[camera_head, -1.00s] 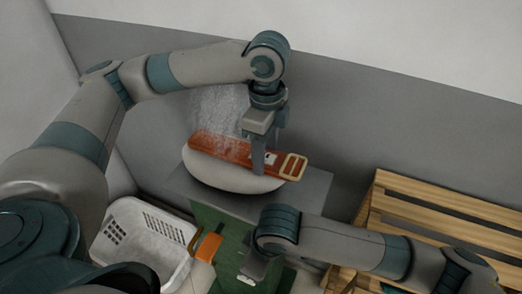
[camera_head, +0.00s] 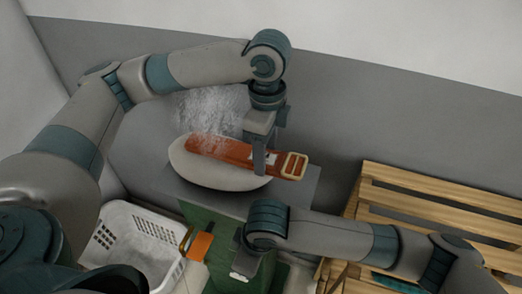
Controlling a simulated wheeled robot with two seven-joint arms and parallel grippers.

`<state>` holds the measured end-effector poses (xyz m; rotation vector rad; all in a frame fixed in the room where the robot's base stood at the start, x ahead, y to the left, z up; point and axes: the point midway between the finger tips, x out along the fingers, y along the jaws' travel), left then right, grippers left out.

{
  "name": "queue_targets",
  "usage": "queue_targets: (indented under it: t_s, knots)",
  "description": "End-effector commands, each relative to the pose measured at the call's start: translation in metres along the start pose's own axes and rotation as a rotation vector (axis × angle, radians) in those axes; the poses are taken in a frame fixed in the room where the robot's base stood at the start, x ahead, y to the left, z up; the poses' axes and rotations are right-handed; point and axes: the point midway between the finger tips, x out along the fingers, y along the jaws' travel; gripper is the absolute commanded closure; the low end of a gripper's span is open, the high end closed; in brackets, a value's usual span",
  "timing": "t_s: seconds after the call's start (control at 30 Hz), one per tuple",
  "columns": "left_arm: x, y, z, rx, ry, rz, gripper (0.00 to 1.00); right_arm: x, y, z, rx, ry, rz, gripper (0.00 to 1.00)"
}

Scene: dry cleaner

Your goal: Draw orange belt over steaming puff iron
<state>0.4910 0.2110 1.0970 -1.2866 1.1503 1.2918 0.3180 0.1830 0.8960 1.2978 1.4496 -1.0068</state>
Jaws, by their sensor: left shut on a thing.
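The orange belt (camera_head: 222,151) lies stretched across the top of the pale, rounded puff iron (camera_head: 195,172). White steam rises over the belt's left part. Its brass-coloured buckle (camera_head: 294,165) sticks out past the iron's right edge. My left gripper (camera_head: 260,160) points down and is shut on the belt just left of the buckle. My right gripper (camera_head: 243,266) is low, in front of the green stand, apart from the belt. Its fingers are too small and dark to tell whether they are open.
The iron sits on a grey top (camera_head: 302,186) over a green stand (camera_head: 215,222). A white perforated basket (camera_head: 128,240) stands at lower left. A second orange strap with a buckle (camera_head: 201,246) shows beside the stand. A slatted wooden rack (camera_head: 420,190) is at right. A grey wall is behind.

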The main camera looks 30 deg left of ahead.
Motion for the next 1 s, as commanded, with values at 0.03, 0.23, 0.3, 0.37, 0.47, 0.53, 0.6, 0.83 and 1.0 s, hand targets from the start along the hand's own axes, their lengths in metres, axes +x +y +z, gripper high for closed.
queue_targets:
  t_s: [0.03, 0.23, 0.3, 0.37, 0.47, 0.53, 0.6, 0.83, 1.0]
  knots:
    - [0.001, 0.001, -0.003, 0.002, 0.001, 0.002, 0.75, 0.001, 0.0, 0.001, 0.001, -0.002, 0.0, 1.0]
    - [0.001, 0.001, -0.005, 0.001, 0.001, 0.002, 0.75, 0.001, 0.0, 0.001, 0.001, -0.003, 0.0, 1.0]
    - [0.001, 0.001, -0.005, 0.001, 0.001, 0.002, 0.75, 0.001, 0.0, 0.001, 0.001, -0.003, 0.0, 1.0]
    - [0.001, 0.001, -0.005, 0.001, 0.001, 0.002, 0.75, 0.001, 0.0, 0.001, 0.001, -0.003, 0.0, 1.0]
    - [0.001, 0.001, -0.005, 0.001, 0.001, 0.002, 0.75, 0.001, 0.0, 0.001, 0.001, -0.003, 0.0, 1.0]
    - [0.001, 0.001, -0.005, 0.001, 0.001, 0.002, 0.75, 0.001, 0.0, 0.001, 0.001, -0.003, 0.0, 1.0]
    - [0.001, 0.001, -0.005, 0.001, 0.001, 0.002, 0.75, 0.001, 0.0, 0.001, 0.001, -0.003, 0.0, 1.0]
    - [0.002, 0.001, 0.002, 0.0, 0.0, 0.003, 0.75, 0.001, 0.0, 0.001, 0.001, -0.003, 0.0, 1.0]
    - [0.002, 0.001, 0.008, -0.001, -0.001, 0.003, 0.75, 0.001, 0.001, 0.002, 0.001, -0.004, 0.001, 1.0]
